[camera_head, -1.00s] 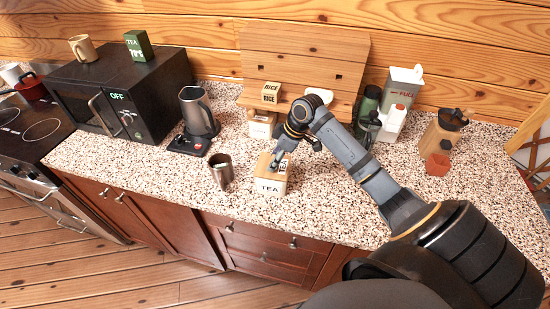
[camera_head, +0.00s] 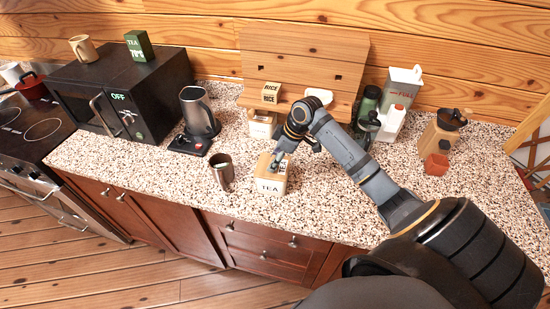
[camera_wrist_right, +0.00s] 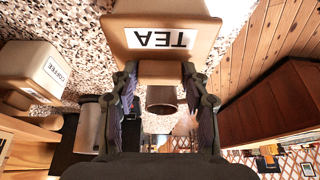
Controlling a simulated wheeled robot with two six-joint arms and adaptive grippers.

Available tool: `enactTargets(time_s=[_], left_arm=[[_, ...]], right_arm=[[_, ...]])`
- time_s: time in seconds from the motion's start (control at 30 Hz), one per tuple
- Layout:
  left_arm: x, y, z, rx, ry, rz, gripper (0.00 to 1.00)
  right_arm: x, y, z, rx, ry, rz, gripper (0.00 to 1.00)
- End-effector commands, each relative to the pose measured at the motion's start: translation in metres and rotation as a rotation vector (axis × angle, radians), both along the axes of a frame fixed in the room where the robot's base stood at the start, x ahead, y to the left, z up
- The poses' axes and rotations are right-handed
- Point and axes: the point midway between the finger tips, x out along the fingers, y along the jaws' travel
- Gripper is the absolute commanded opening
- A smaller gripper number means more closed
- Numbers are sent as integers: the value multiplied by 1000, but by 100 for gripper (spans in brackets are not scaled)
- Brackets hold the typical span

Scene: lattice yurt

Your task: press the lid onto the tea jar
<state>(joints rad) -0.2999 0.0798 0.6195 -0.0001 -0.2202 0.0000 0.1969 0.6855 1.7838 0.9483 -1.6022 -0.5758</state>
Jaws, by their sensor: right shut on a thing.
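The tea jar (camera_head: 270,186), a pale box marked TEA, stands upright on the speckled counter near its front edge. Its wooden lid (camera_head: 264,164) shows at the jar's top, partly hidden by my right gripper (camera_head: 277,163). The right gripper comes in from above and is shut on the lid's wooden knob (camera_wrist_right: 160,71), seen between both fingers in the right wrist view. The jar's TEA face (camera_wrist_right: 160,39) appears upside down there. I cannot tell whether the lid sits fully flush. My left gripper is not in view.
The coffee jar (camera_head: 262,124) and a wooden shelf (camera_head: 300,60) are behind. A grinder (camera_head: 443,130) and a small orange cup (camera_head: 436,164) are right. Counter right of the jar is clear.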

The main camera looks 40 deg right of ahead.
Motion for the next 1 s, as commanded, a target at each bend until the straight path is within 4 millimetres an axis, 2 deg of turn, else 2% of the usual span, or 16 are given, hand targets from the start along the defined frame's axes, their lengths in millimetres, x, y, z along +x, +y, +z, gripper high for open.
enactTargets(time_s=[0.43,0.47,0.6,0.67,0.87,1.0], left_arm=[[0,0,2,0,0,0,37],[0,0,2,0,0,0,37],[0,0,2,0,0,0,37],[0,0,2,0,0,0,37],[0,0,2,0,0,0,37],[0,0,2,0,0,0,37]], right_arm=[[0,0,0,0,0,0,15],[0,0,0,0,0,0,47],[0,0,0,0,0,-1,66],[0,0,0,0,0,-1,73],[0,0,0,0,0,-1,73],[0,0,0,0,0,-1,89]])
